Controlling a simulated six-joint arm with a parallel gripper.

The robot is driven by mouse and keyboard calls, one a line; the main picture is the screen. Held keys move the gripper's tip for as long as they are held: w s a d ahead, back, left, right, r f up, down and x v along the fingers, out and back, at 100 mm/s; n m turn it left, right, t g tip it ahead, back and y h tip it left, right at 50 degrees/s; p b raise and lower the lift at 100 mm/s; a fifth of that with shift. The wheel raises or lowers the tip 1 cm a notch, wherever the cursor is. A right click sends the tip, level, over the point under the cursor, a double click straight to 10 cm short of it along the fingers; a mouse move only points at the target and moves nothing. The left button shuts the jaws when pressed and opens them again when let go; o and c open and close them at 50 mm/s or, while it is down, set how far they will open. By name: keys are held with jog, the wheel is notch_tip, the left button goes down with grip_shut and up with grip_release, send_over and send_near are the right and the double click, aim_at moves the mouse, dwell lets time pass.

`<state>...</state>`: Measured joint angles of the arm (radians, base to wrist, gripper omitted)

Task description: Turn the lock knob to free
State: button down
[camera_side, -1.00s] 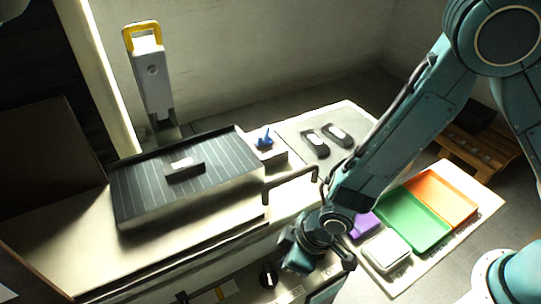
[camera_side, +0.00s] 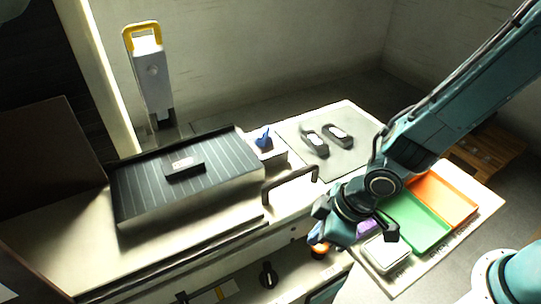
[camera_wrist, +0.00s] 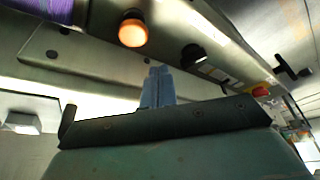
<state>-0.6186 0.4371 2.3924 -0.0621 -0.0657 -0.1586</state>
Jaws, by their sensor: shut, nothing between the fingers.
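A black knob (camera_side: 268,275) sits on the machine's front panel; it looks like the lock knob, and its marking is too small to read. It also shows in the wrist view (camera_wrist: 193,55), right of the finger tips. My gripper (camera_side: 320,238) is shut and empty, to the right of the knob and apart from it. In the wrist view its fingers (camera_wrist: 158,80) stand together. An orange button (camera_side: 320,250) on the panel is close to my fingers in the side view and also shows in the wrist view (camera_wrist: 133,32). Whether they touch is unclear.
A bar handle (camera_side: 291,184) sticks up behind my gripper. Green (camera_side: 415,222) and orange (camera_side: 445,200) trays lie to the right. In the wrist view a red button (camera_wrist: 261,90) and a black T-shaped handle (camera_wrist: 292,70) are farther along the panel.

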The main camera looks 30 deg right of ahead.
jog(key=shift+v, duration=0.9)
jog(key=c, duration=1.6)
grip_release()
jog(key=shift+w, duration=0.15)
jog(key=shift+o, duration=1.2)
jog(key=shift+a, duration=0.1)
notch_tip(320, 180, up, 4)
jog(key=m+g+h, duration=0.3)
jog(key=m, duration=1)
send_over(269, 275)
jog(key=shift+r, duration=0.1)
notch_tip(269, 275, down, 14)
jog(key=shift+r, duration=0.1)
